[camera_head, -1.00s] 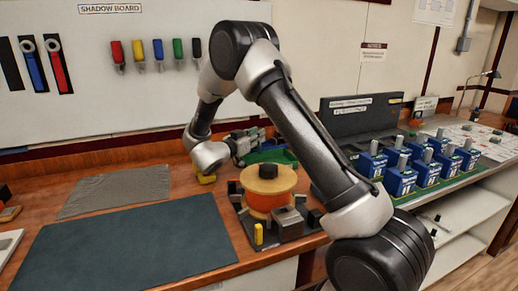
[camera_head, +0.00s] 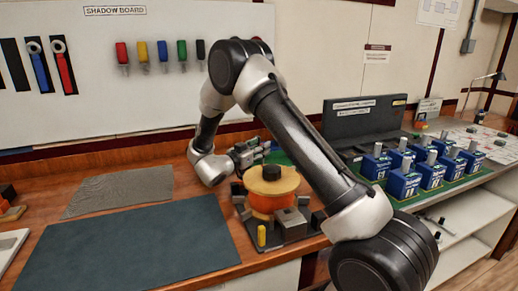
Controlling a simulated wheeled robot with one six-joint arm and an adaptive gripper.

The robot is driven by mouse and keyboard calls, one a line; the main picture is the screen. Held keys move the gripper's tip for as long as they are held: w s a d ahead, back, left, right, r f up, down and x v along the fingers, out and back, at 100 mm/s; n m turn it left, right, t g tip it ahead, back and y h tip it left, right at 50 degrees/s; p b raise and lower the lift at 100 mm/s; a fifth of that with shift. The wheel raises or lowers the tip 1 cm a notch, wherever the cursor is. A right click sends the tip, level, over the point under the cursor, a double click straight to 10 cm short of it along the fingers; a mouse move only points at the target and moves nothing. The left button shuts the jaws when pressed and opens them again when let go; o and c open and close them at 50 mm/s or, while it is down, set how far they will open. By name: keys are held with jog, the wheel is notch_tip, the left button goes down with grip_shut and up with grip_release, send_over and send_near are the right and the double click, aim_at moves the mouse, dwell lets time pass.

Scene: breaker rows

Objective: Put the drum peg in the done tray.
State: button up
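An orange cable drum (camera_head: 272,203) with a wooden top flange and a dark hub stands on a dark base plate (camera_head: 244,237). A small upright yellow peg (camera_head: 261,236) is at the front left corner of that plate. I cannot tell for sure whether it is the drum peg. My gripper (camera_head: 262,148) is behind and above the drum, pointing right. Its fingers are small and partly lost against the background, so I cannot tell whether they are open or hold anything. A green tray-like surface (camera_head: 281,158) shows behind the drum, partly hidden; no done label is readable.
A dark mat (camera_head: 125,248) and a grey cloth (camera_head: 120,190) lie on the wooden bench at left. Several blue breakers (camera_head: 403,184) stand in rows at right before a dark panel (camera_head: 360,118). Coloured tools (camera_head: 162,50) hang on the shadow board. My arm crosses the middle.

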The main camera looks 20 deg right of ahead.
jog(key=shift+r, duration=0.2)
jog(key=v, duration=1.2)
jog(key=w+d+r+n+t+y, duration=0.2)
jog(key=w+r+t+y, duration=0.2)
jog(key=w+r+y, duration=0.4)
jog(key=s+a+r+n+t+y, duration=0.1)
jog(key=s+r+n+y, duration=0.5)
jog(key=r, duration=0.5)
jog(key=s+d+f+n+g, duration=0.1)
jog(key=s+d+g, duration=0.2)
jog(key=s, duration=0.9)
jog(key=s+d+f+n+g+y, duration=0.1)
jog(key=s+d, duration=0.4)
jog(key=s, duration=0.8)
jog(key=s+d+f+n+g, duration=0.2)
jog(key=s+d+g, duration=0.2)
jog(key=s, duration=0.9)
jog(key=shift+g+y, duration=0.3)
jog(key=shift+g, duration=0.6)
